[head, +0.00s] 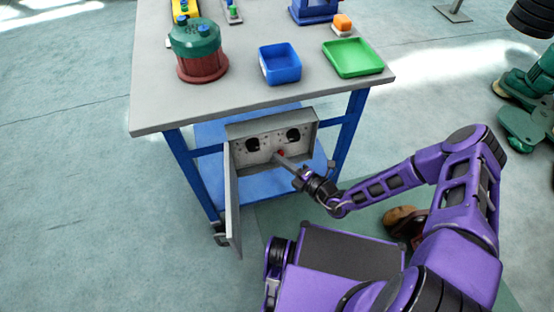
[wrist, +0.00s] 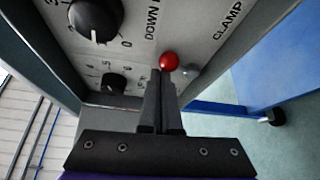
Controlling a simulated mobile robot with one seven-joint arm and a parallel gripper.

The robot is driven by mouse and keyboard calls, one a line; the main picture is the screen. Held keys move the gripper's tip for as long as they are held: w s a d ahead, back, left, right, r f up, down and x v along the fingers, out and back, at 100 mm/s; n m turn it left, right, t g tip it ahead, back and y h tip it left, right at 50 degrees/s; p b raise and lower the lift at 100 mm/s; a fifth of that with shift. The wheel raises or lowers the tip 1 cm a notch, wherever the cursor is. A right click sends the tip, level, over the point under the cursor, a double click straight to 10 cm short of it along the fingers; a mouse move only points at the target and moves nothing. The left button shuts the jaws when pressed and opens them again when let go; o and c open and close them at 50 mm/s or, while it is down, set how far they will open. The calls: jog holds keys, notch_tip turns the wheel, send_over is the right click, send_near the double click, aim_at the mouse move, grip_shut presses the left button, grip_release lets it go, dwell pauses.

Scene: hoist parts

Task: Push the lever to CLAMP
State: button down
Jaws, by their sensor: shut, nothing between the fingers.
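The lever's red ball knob (wrist: 169,61) stands out from the grey control panel (wrist: 195,25) in the wrist view, between the printed words DOWN and CLAMP. The CLAMP label lies up and to the right of the knob. The red knob also shows in the head view (head: 281,153), inside the open box under the table. My gripper (wrist: 160,78) is shut and empty, with its fingertips right at the near side of the knob. I cannot tell whether they touch it. The lever's shaft is hidden behind the knob and fingers.
The box door (head: 233,205) hangs open at the left. Black dials (wrist: 95,18) sit on the panel's left part. A blue table leg (head: 347,130) stands right of the box. A blue bin (head: 279,64) and green tray (head: 352,57) rest on the tabletop.

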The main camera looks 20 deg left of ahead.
jog(key=shift+w+d+f, duration=0.3)
jog(key=shift+w+d, duration=0.05)
jog(key=shift+d, duration=0.15)
jog(key=shift+w+d+f, duration=0.1)
jog(key=shift+d+f, duration=0.05)
jog(key=shift+d, duration=0.05)
dwell(0.5)
jog(key=shift+d+f, duration=0.1)
